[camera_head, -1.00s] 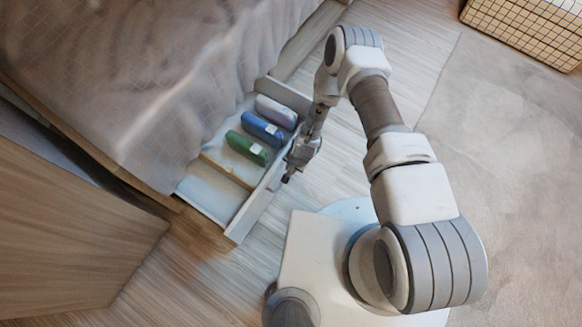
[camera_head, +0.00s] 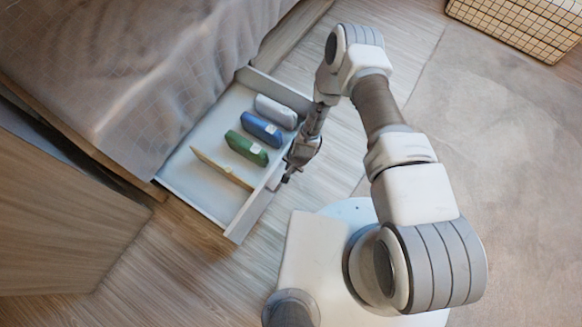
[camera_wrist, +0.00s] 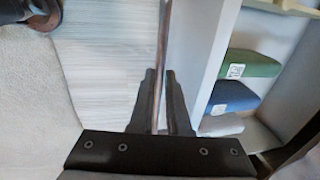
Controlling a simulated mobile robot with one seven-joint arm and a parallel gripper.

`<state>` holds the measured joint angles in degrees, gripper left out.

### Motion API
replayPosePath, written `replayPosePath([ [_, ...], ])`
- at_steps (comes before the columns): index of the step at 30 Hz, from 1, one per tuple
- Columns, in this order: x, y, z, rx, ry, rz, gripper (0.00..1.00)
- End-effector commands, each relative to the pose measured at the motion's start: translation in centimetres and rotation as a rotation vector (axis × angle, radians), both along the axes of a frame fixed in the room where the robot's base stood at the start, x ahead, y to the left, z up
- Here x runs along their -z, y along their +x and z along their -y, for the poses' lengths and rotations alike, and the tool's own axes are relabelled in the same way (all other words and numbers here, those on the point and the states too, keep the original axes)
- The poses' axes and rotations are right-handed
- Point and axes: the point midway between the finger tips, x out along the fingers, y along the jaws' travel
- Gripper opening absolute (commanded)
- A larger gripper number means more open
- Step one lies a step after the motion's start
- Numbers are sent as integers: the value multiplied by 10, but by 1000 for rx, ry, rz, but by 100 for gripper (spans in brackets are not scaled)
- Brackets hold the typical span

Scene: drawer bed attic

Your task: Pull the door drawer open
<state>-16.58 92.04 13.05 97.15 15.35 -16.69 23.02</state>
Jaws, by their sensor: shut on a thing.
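The drawer (camera_head: 233,229) is under the bed and stands well open, its white front panel facing my base. It also shows in the wrist view (camera_wrist: 216,62). My gripper (camera_head: 285,180) is at the outer side of the drawer front, near its middle. In the wrist view my gripper (camera_wrist: 160,128) has its two dark fingers on either side of a thin bar-like handle (camera_wrist: 163,45) that runs along the drawer front, and it is shut on it. In the head view the handle is mostly hidden by my gripper.
Inside the drawer lie a white case (camera_head: 276,111), a blue case (camera_head: 261,130) and a green case (camera_head: 246,148), beside a wooden divider (camera_head: 222,170). The bed (camera_head: 150,70) is behind. A wooden cabinet (camera_head: 60,215) stands at left, a wire basket (camera_head: 520,25) at top right. The floor between is clear.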

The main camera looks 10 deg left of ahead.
Motion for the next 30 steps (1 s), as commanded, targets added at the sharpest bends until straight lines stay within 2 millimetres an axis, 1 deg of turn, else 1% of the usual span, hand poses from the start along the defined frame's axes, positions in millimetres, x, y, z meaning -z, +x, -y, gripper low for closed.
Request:
replayPosePath([
  [14,1,1,2,1,-3,1,0],
  [15,1,1,2,1,-3,1,22],
  [19,0,0,1,1,-2,1,45],
  [27,0,0,0,0,0,1,45],
  [30,-6,0,1,0,0,1,45],
])
